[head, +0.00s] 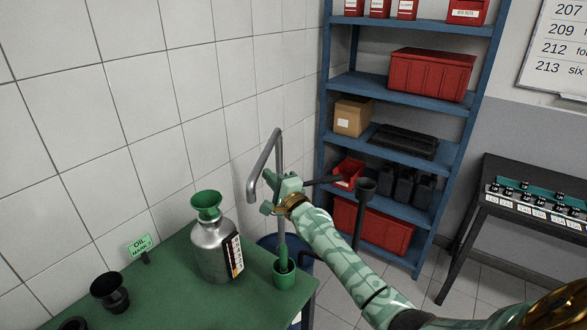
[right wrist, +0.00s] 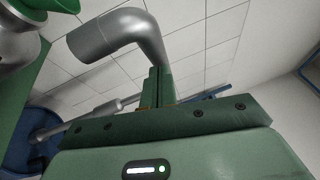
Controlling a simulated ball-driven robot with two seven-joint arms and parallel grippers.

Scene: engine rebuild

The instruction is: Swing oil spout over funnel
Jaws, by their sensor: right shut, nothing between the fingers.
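The grey oil spout (head: 263,165) is a bent pipe on an upright. Its downturned end hangs to the right of the green funnel (head: 206,202), apart from it. The funnel sits in the mouth of a metal bottle (head: 214,255) on the green bench. My right gripper (head: 270,178) is shut and empty beside the spout's upright. In the right wrist view its fingers (right wrist: 159,86) stand together close to the spout (right wrist: 112,36); I cannot tell whether they touch. The funnel (right wrist: 62,5) shows at the top left there. My left gripper is not in view.
An oil sign (head: 140,245), a black cup (head: 109,292) and a green pot (head: 284,273) stand on the bench (head: 185,300). A blue drum (head: 272,242) is behind it. A dark funnel on a stand (head: 364,190) and blue shelves (head: 405,97) are to the right.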

